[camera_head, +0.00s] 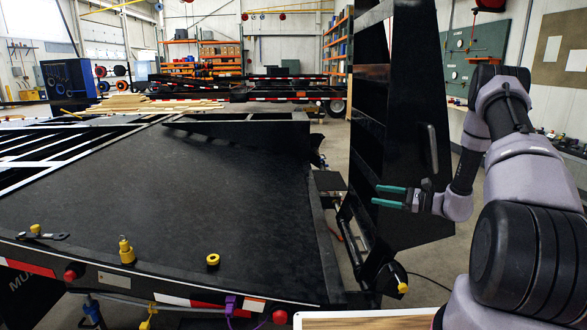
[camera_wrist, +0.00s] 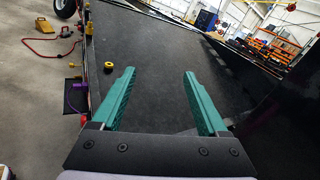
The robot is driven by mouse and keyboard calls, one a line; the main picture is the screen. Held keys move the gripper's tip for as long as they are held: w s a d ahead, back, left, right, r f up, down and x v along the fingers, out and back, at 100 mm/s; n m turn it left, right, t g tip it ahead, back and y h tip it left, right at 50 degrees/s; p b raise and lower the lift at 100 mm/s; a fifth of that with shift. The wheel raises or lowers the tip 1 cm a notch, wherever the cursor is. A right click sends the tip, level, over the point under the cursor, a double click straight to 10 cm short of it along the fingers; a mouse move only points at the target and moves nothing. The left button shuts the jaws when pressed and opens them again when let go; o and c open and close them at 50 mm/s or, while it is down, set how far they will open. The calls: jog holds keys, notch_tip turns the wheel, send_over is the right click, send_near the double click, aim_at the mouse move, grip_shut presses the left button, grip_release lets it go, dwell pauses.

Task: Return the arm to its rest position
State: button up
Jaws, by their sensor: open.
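My gripper (camera_head: 391,196) shows in the head view at the right of the trailer's flat black deck (camera_head: 220,200), in front of the tall black upright ramp (camera_head: 410,120). Its green fingers are apart with nothing between them. In the wrist view the gripper (camera_wrist: 160,78) is also open and empty, with the black deck beyond the fingertips. My arm reaches in from the right side of the head view, bent at the elbow. I cannot tell the exact distance from the fingers to the ramp.
On the deck's near edge are a yellow ring (camera_head: 213,259), a yellow fitting (camera_head: 126,250) and a wrench-like tool (camera_head: 42,235). A wooden board top (camera_head: 365,321) lies at the bottom. Orange shelves (camera_head: 207,55) stand far back. Open floor shows left in the wrist view.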

jog(key=s+a+r+n+g+h, duration=0.2)
jog(key=s+a+r+n, duration=0.15)
jog(key=r, duration=0.35)
jog(key=s+a+r+n+g+h, duration=0.1)
jog(key=s+a+r+n+g, duration=0.2)
jog(key=s+r, duration=0.3)
jog(key=s+a+r+n+g+h, duration=0.2)
jog(key=s+a+r+n, duration=0.15)
jog(key=r, duration=0.55)
jog(key=s+d+r+n+t+h, duration=0.2)
jog(key=s+r, duration=0.4)
jog(key=s, duration=0.4)
jog(key=s+d+r+n+t+h, duration=0.2)
jog(key=s+r+n+t+h, duration=0.2)
jog(key=s, duration=0.7)
notch_tip(320, 180, up, 2)
jog(key=h, duration=0.2)
jog(key=shift+s+d+r+h, duration=0.15)
jog(key=shift+h, duration=0.15)
